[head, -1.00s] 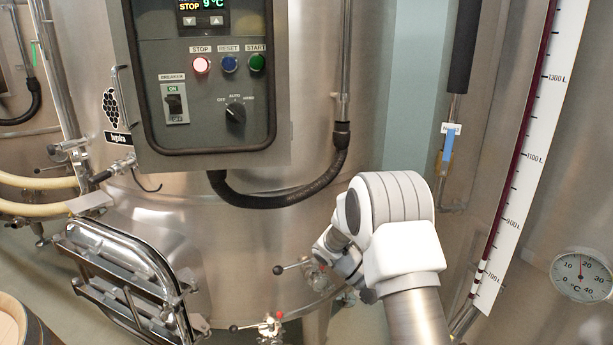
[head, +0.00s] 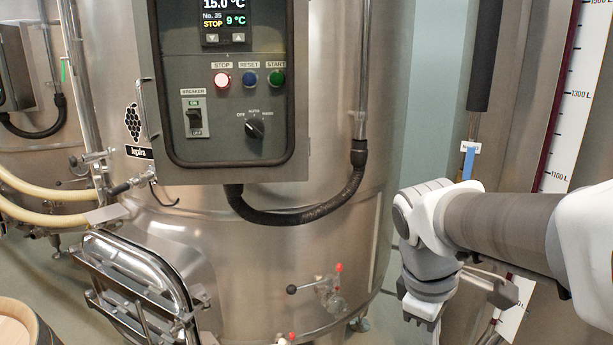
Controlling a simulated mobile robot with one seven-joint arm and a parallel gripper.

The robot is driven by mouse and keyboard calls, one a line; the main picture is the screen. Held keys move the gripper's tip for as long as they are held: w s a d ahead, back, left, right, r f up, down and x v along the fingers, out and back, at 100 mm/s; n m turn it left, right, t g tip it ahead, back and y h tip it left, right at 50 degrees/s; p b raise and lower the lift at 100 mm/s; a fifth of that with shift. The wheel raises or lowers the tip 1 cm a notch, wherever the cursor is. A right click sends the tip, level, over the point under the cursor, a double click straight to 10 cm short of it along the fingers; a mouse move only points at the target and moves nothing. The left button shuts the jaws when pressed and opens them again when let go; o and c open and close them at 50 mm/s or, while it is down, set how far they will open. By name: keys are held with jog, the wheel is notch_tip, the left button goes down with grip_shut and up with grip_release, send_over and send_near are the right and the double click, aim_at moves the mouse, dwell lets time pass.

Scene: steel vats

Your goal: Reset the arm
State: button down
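My arm reaches in from the right edge of the head view, and its white and grey wrist hangs down in front of the vats. My gripper (head: 425,312) is at the lower end of it, pointing down. It shows small and partly edge-on, so I cannot tell whether its fingers are open or shut. I see nothing held in it. The steel vat (head: 250,240) with the control panel (head: 225,110) stands to the left of the arm. The panel shows a lit red stop button (head: 222,80) and a display reading STOP and 9 °C.
A hatch frame (head: 130,285) is at lower left, with hoses (head: 45,205) above. A level scale (head: 575,100) stands at right, partly behind my arm. A barrel (head: 20,322) is at bottom left.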

jog(key=s+a+r+m+t+y+b, duration=0.1)
jog(key=s+a+m+t+y, duration=0.25)
jog(key=s+m, duration=0.5)
jog(key=w+d+f+m+g+b, duration=0.2)
jog(key=w+d+f+m+b, duration=0.65)
jog(key=m, duration=0.55)
jog(key=d+f+m+t+y+b, duration=0.2)
jog(key=d+f+m+t+b, duration=0.15)
jog(key=d+f+m, duration=0.75)
jog(key=d+f+m+t+y+b, duration=0.25)
jog(key=d+f+m+t, duration=0.4)
jog(key=m, duration=0.85)
jog(key=w+a+f+g+b, duration=0.1)
jog(key=w+a+f+g, duration=0.1)
jog(key=w, duration=0.9)
jog(key=shift+a+f, duration=0.2)
jog(key=shift+f, duration=0.25)
